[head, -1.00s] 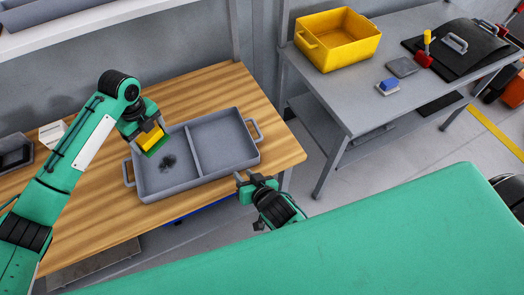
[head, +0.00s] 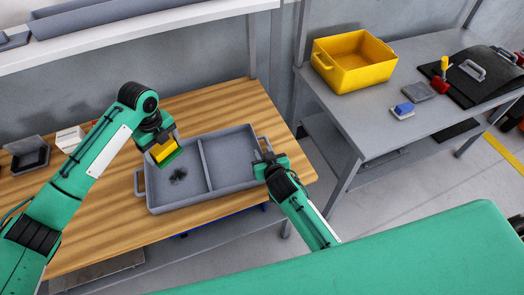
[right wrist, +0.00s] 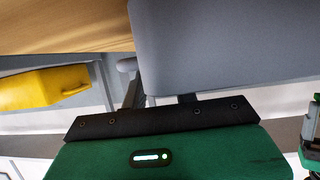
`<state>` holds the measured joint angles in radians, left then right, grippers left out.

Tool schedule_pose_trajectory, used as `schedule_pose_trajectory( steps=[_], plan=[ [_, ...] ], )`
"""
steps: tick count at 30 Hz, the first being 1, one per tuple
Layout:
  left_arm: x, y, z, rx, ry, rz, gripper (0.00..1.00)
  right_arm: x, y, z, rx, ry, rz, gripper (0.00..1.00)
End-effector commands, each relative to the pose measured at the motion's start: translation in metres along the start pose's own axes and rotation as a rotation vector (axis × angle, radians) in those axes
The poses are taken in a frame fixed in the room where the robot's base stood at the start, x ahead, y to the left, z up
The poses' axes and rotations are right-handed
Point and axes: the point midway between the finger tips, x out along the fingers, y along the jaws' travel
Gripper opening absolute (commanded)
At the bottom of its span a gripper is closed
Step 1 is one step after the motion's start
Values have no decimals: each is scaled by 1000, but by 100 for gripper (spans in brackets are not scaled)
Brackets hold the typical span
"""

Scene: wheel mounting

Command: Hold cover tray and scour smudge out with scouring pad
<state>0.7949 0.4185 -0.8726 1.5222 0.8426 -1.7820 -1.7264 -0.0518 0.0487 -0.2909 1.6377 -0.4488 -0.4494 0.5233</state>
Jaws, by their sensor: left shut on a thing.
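The grey cover tray (head: 228,155) lies on the wooden table, with a divider making two compartments. A dark smudge (head: 178,175) marks the floor of its left compartment. My left gripper (head: 164,146) is shut on the yellow and green scouring pad (head: 165,154), over the left compartment's far side beside the smudge. I cannot tell if the pad touches the tray. My right gripper (head: 267,157) is at the tray's right end, by the right handle, with its fingers apart. In the right wrist view the tray's grey wall (right wrist: 220,45) is close and partly hides the fingers.
A dark small bin (head: 28,157) and a white box (head: 70,138) stand at the table's left. A grey side table to the right holds a yellow bin (head: 353,62), a blue-topped brush (head: 403,109) and a grey pad (head: 419,91). A shelf (head: 150,25) hangs above.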

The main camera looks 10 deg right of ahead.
Motion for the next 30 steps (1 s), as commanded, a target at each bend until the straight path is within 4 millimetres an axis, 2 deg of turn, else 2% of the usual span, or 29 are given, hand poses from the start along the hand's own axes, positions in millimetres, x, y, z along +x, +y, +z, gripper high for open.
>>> schedule_pose_trajectory(
  steps=[6,16,20,21,30],
  plan=[
    [0,0,0,0,0,0,54,18,0,0,1,0,-1,29],
    [0,0,0,0,0,0,54,21,0,0,1,0,-1,29],
    [0,0,0,0,0,0,54,21,0,0,1,0,0,4],
    [0,0,0,0,0,0,54,21,0,0,1,0,0,0],
    [0,0,0,0,0,0,54,21,0,0,1,-1,0,0]
  ],
)
